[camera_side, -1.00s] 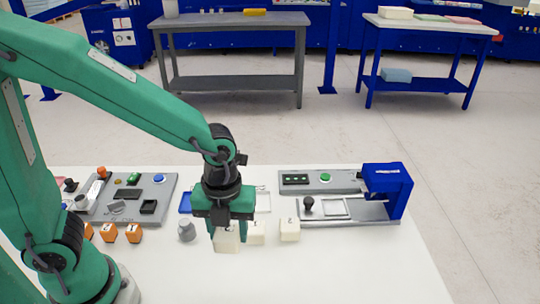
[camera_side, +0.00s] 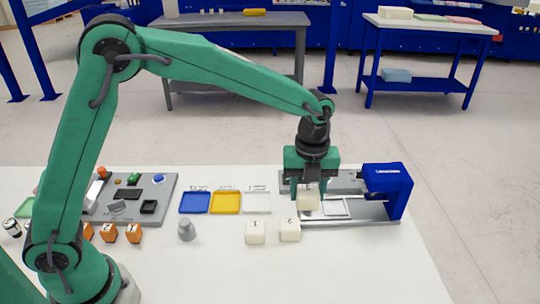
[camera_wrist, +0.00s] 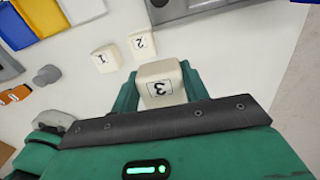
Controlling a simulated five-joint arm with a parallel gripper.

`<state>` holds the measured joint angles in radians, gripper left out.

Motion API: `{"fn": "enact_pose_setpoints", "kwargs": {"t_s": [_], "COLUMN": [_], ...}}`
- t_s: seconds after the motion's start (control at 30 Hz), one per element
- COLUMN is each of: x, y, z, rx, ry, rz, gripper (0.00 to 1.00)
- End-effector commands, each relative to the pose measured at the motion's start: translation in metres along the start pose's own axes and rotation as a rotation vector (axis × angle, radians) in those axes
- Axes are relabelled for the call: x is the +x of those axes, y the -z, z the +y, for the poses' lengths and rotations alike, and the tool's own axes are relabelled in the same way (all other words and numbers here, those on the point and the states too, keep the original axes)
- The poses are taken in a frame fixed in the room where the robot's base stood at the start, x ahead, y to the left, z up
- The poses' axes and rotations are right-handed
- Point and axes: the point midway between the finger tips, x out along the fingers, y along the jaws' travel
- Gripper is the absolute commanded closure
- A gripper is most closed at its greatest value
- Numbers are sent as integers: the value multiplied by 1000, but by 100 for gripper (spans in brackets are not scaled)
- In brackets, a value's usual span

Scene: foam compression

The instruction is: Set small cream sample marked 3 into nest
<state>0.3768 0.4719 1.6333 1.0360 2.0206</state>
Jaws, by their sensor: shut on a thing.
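My gripper (camera_side: 309,188) is shut on the small cream sample marked 3 (camera_side: 308,201). The sample also shows between the green fingers in the wrist view (camera_wrist: 160,86), with its 3 upside down there. In the side view it is held in front of the left part of the grey press fixture, just left of the nest (camera_side: 334,207), a pale square frame on the fixture plate. I cannot tell the exact height of the sample above the plate. The nest is not clearly visible in the wrist view.
Cream samples marked 1 (camera_side: 255,232) and 2 (camera_side: 290,230) stand on the white table in front. The blue press head (camera_side: 387,180) rises right of the nest. Blue (camera_side: 194,203), yellow (camera_side: 226,203) and white (camera_side: 257,202) trays lie left. Table front right is clear.

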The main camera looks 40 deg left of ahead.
Motion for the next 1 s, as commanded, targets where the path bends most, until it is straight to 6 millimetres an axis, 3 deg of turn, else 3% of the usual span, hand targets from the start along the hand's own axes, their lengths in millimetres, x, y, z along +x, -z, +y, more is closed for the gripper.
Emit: {"fn": "enact_pose_setpoints", "kwargs": {"t_s": [0.5,0.8,1.0], "x": [20,31,33], "y": [-63,-86,-91], "z": [-66,-85,-89], "rx": [-29,-39,-41], "ry": [-1,-1,0], "rz": [0,1,0], "gripper": [77,77,77]}}
